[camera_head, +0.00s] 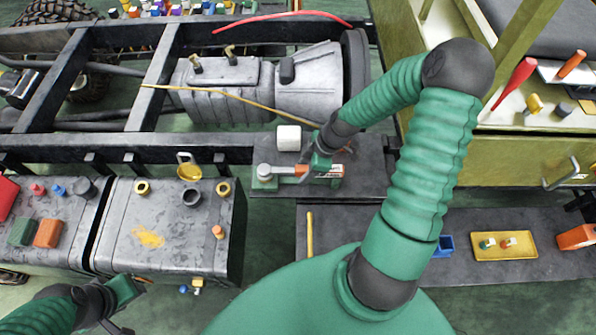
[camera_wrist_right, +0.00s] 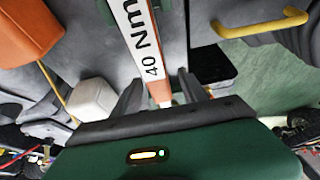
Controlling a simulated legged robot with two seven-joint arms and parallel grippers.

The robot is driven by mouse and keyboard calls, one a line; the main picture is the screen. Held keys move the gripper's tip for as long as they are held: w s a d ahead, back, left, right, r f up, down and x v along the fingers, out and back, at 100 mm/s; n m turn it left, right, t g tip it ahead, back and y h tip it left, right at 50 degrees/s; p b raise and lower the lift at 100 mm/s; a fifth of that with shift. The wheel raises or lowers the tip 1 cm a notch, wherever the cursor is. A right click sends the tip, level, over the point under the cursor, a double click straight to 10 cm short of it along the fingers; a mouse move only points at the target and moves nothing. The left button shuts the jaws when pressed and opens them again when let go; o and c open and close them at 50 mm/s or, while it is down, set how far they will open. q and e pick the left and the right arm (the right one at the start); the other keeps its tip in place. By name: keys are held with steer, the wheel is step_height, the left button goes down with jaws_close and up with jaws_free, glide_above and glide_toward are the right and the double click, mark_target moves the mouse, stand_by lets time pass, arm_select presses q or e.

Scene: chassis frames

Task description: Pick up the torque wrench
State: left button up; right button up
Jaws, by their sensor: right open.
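The torque wrench (camera_head: 288,170) lies across a green block on the dark bench in the middle of the head view. Its handle side is orange with a white label near my right gripper. In the right wrist view the white label reading "40 Nm" (camera_wrist_right: 140,38) runs down between my fingers, with an orange part below it. My right gripper (camera_head: 322,165) is over the wrench's right end, its fingers (camera_wrist_right: 158,78) apart on both sides of it. Whether they touch it is unclear. My left gripper (camera_head: 122,297) is low at the left, away from the wrench; its jaws are unclear.
A white block (camera_head: 289,138) stands just behind the wrench. The chassis frame (camera_head: 110,146) with a grey gearbox (camera_head: 225,88) lies beyond. Black tanks (camera_head: 165,225) with small parts are at left. A yellow tray (camera_head: 504,253) is on the lower right bench.

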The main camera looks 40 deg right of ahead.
steer(key=shift+s+r, duration=0.1)
steer(key=shift+c, duration=1)
steer(key=shift+s+d, duration=0.2)
steer(key=shift+d, duration=0.2)
steer(key=c, duration=0.5)
steer(key=shift+w, duration=0.1)
jaws_close()
steer(key=shift+a, duration=0.1)
